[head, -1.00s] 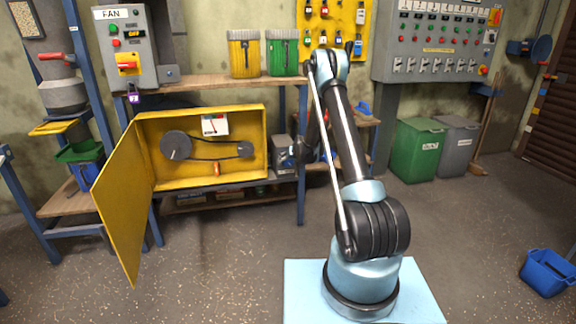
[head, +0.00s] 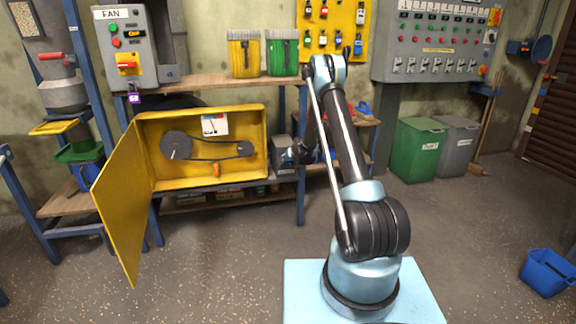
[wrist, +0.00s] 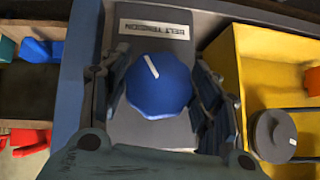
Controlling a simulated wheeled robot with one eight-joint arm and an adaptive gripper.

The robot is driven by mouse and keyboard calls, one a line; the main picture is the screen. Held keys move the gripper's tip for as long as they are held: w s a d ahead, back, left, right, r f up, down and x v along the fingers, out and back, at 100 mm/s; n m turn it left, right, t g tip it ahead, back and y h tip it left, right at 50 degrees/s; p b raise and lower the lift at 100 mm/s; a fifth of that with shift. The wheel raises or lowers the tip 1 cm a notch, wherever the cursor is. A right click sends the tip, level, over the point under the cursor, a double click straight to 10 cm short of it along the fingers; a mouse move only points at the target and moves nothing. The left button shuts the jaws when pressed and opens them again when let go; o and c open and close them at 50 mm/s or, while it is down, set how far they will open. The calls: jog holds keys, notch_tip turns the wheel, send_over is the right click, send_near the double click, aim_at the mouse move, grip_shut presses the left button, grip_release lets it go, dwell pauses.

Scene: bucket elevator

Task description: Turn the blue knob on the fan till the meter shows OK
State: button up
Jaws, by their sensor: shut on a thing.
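The blue knob (wrist: 158,85) with a white pointer line sits on a dark grey plate (wrist: 140,132) labelled BELT TENSION in the wrist view. The label reads upside down and the pointer slants to the upper left. My gripper (wrist: 156,98) is shut on the knob, one dark finger on each side. In the head view the knob is hidden by my gripper (head: 304,152) beside the grey unit (head: 281,146). The meter (head: 214,124) is a small white dial with some red, inside the yellow cabinet; its reading is too small to tell.
The yellow cabinet (head: 208,184) stands open, its door (head: 122,205) swung out to the left. A belt runs over two grey pulleys inside. The fan switch box (head: 127,45) hangs above. A blue table leg (head: 301,200) stands close below my gripper. The floor in front is clear.

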jog(key=shift+d, duration=0.1)
jog(key=m+y, duration=0.2)
jog(key=y, duration=0.1)
jog(key=shift+d+g+y, duration=0.1)
jog(key=shift+g+y, duration=0.2)
jog(key=m+y, duration=0.2)
jog(key=y, duration=0.1)
jog(key=shift+w, duration=0.1)
jog(key=shift+d+y, duration=0.1)
jog(key=shift+y, duration=0.3)
dwell(0.4)
jog(key=o, duration=1.1)
jog(key=shift+f, duration=0.1)
jog(key=v, duration=1.2)
